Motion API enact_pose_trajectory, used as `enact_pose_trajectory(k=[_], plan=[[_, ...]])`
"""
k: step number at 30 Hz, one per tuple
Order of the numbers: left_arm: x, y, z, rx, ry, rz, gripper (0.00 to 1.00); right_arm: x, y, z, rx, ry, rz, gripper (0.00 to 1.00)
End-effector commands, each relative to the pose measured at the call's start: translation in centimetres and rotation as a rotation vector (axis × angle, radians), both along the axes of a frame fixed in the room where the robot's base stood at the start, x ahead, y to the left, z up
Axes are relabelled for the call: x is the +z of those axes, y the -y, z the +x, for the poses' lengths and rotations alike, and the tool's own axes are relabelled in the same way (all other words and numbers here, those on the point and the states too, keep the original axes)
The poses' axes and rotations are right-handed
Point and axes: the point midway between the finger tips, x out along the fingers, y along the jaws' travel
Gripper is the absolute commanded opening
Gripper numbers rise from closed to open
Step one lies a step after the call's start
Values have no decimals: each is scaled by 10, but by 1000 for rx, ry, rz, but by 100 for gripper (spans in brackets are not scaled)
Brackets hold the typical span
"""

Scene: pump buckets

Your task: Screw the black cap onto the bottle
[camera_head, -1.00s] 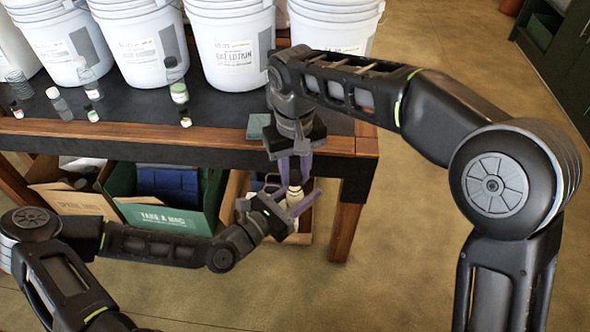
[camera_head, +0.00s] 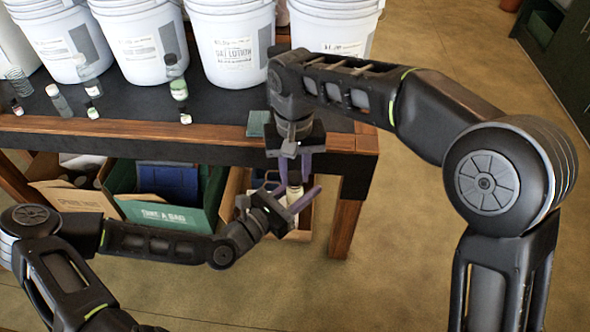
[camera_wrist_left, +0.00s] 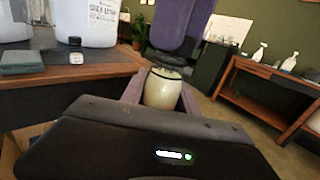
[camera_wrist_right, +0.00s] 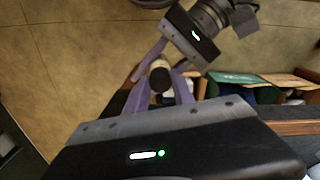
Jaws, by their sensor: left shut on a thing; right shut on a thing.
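A cream bottle (camera_wrist_left: 161,90) stands between the purple fingers of my left gripper (camera_head: 290,206), which is shut on it in front of the table edge. The black cap (camera_wrist_right: 160,79) is between the purple fingers of my right gripper (camera_head: 294,172), which comes from above and is shut on it. In the left wrist view the cap (camera_wrist_left: 167,58) sits right at the bottle's top, in line with it. I cannot tell how far the threads are engaged. In the head view the fingers hide much of the cap and bottle.
The table (camera_head: 225,141) behind the grippers holds white buckets (camera_head: 232,45), several small bottles (camera_head: 179,90) and a green block (camera_head: 258,122). Below are a green bin (camera_head: 160,212) and cardboard boxes (camera_head: 72,194). Open floor (camera_head: 400,230) lies to the right.

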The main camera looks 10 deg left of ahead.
Motion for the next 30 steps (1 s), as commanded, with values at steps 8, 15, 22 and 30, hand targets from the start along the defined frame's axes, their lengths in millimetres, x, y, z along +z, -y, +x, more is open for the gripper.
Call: enact_pose_trajectory(k=[8,15,22,30], plan=[[0,0,0,0,0,0,0,0,-3,0,-738,7,-3,0],[0,0,0,0,-1,1,0,0,-4,2,-1427,11,-6,0],[0,0,0,0,-1,1,0,-1,-5,3,-2097,16,-7,0],[0,0,0,0,-1,1,0,-7,-2,3,-2846,36,-29,0]])
